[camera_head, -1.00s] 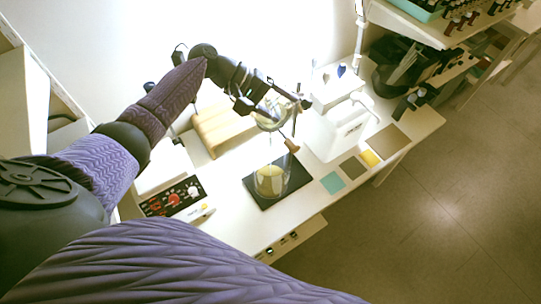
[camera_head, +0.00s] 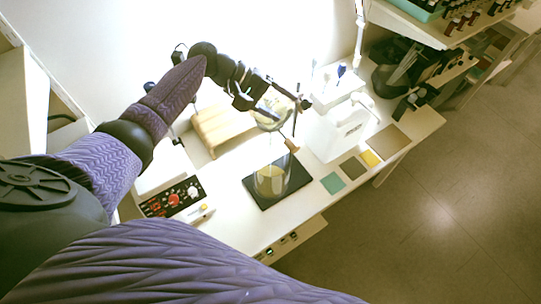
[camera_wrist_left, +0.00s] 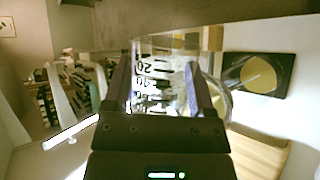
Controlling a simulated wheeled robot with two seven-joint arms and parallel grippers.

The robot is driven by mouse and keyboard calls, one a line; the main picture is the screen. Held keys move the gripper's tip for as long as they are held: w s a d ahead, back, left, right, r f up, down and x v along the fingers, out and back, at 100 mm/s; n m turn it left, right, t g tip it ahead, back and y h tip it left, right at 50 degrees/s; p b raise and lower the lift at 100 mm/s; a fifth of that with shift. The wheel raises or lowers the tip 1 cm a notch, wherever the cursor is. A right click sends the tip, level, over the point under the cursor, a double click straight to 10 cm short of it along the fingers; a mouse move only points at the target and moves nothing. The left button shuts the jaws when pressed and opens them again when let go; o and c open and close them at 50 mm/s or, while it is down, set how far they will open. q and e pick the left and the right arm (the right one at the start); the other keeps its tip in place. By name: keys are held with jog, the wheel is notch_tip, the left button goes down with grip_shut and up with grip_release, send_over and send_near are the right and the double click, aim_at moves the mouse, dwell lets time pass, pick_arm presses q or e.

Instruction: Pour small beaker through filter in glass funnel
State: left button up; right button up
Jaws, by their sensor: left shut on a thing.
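My left gripper (camera_head: 262,101) is beside and just above the glass funnel (camera_head: 268,123) in the head view. In the left wrist view the gripper (camera_wrist_left: 165,80) is shut on a clear small beaker (camera_wrist_left: 153,88) with dark graduation marks. The beaker is hard to make out in the head view, and its contents and exact tilt are unclear. Below the funnel, a larger glass beaker (camera_head: 270,182) with yellowish content stands on a black mat (camera_head: 297,176). The filter inside the funnel cannot be told clearly. My right gripper is not in view.
A white device (camera_head: 345,130) stands to the right. A panel of red and white items (camera_head: 172,199) is at the left. Coloured squares (camera_head: 333,183) lie at the front right edge.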

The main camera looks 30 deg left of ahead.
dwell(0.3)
pick_arm(q)
jog(key=p, duration=0.1)
jog(key=r+y+p, duration=0.1)
jog(key=p, duration=0.1)
jog(key=shift+s+d+m+t, duration=0.2)
jog(key=shift+s+m+t, duration=0.05)
jog(key=shift+m+t, duration=0.15)
jog(key=shift+d+f+m+y+p, duration=0.1)
jog(key=shift+m+y+p, duration=0.2)
jog(key=shift+p, duration=0.5)
jog(key=shift+f, duration=0.2)
jog(key=m+t+y+p, duration=0.1)
jog(key=p, duration=0.1)
jog(key=s+d+m+t+y+p, duration=0.1)
jog(key=p, duration=0.2)
jog(key=shift+s+f+t+y, duration=0.1)
jog(key=shift+t+y, duration=0.3)
jog(key=shift+f, duration=0.15)
jog(key=shift+f+m+t+y, duration=0.2)
jog(key=shift+m+t+y, duration=0.1)
